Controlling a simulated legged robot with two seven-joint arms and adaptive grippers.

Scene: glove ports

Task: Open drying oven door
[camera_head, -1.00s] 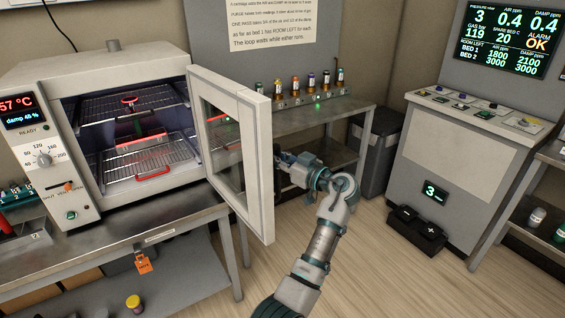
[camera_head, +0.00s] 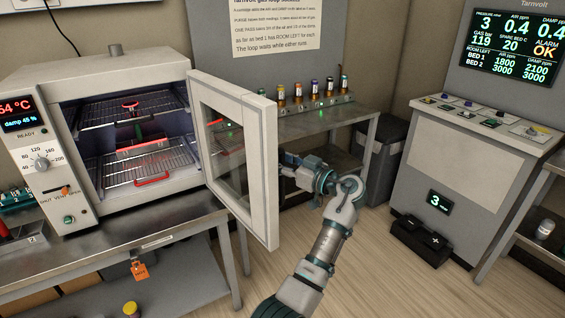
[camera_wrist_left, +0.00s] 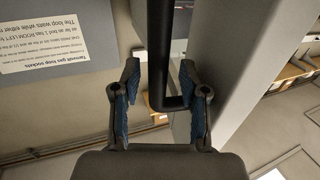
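The drying oven (camera_head: 110,62) stands on a bench at left. Its framed glass door (camera_head: 262,170) is swung wide, leaving the front and wire shelves (camera_head: 150,165) exposed. One arm, which I take to be my left, rises from the bottom middle. Its gripper (camera_head: 290,172) is at the outer side of the door, mostly hidden behind the door's edge. In the left wrist view, the black bar handle (camera_wrist_left: 168,98) runs between the two fingers of my left gripper (camera_wrist_left: 163,95). The fingers are apart, with a visible gap on the left. My right gripper is not in view.
A metal table (camera_head: 330,118) with a row of small vials stands behind the door. A grey console (camera_head: 455,165) with a screen (camera_head: 508,40) is at right, with a black pedal box (camera_head: 420,240) at its foot. Wooden floor between bench and console is clear except for my arm.

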